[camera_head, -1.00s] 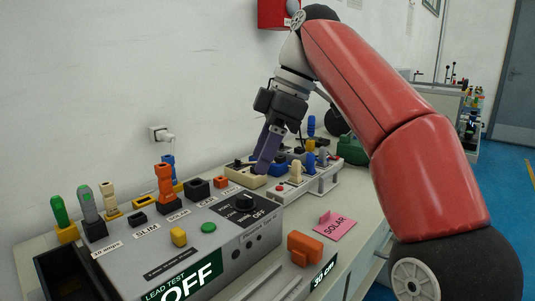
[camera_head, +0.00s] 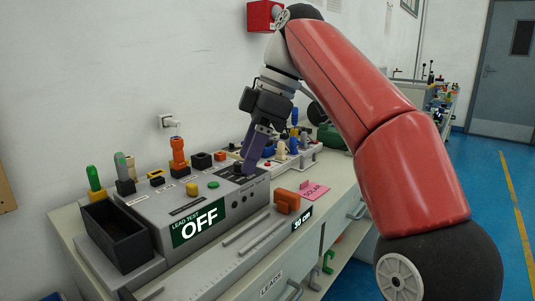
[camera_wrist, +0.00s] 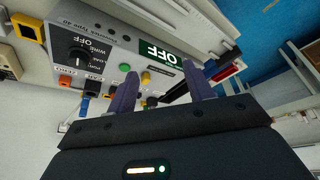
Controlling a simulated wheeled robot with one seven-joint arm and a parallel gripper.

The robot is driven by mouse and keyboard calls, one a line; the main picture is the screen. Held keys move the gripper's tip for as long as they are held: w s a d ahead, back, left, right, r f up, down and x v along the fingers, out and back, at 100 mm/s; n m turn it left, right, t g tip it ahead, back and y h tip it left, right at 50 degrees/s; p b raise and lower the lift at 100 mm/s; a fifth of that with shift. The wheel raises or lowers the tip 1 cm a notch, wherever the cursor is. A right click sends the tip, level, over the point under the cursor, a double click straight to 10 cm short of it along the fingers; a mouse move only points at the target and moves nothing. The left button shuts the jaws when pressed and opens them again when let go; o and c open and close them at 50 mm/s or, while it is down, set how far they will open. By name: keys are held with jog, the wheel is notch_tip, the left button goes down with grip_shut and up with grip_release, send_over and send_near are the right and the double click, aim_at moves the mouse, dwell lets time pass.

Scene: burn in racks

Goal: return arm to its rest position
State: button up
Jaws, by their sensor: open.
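My red arm reaches from the lower right up and over the bench in the head view. My gripper (camera_head: 254,150) hangs below it, fingers pointing down, in front of the grey lead test box (camera_head: 172,212) and near its dial as seen from the head. In the wrist view my gripper (camera_wrist: 160,90) shows two purple fingers spread apart with nothing between them. That view also shows the lead test box's black dial (camera_wrist: 80,56) and its green OFF display (camera_wrist: 160,53).
A black open bin (camera_head: 113,236) stands at the box's left end. Coloured plugs, such as the orange one (camera_head: 178,155), stand along the box's back. An orange block (camera_head: 287,201) and a pink SOLAR card (camera_head: 315,190) lie at the bench front. The blue floor at right is clear.

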jog(key=s+d+f+m+t+h, duration=0.1)
jog(key=s+d+f+m+t, duration=0.1)
jog(key=s+d+f+m, duration=0.4)
jog(key=s+d+f+m+t+h, duration=0.2)
jog(key=s+d+f+m, duration=0.4)
jog(key=f, duration=0.6)
jog(key=s+d+f+m+t+h, duration=0.1)
jog(key=s+d+f+m+t, duration=0.1)
jog(key=s+d+f+m, duration=0.3)
notch_tip(320, 180, down, 4)
jog(key=d+m, duration=0.1)
jog(key=m, duration=0.1)
jog(key=shift+s+m, duration=0.3)
jog(key=shift+s, duration=0.1)
jog(key=shift+d+r, duration=0.1)
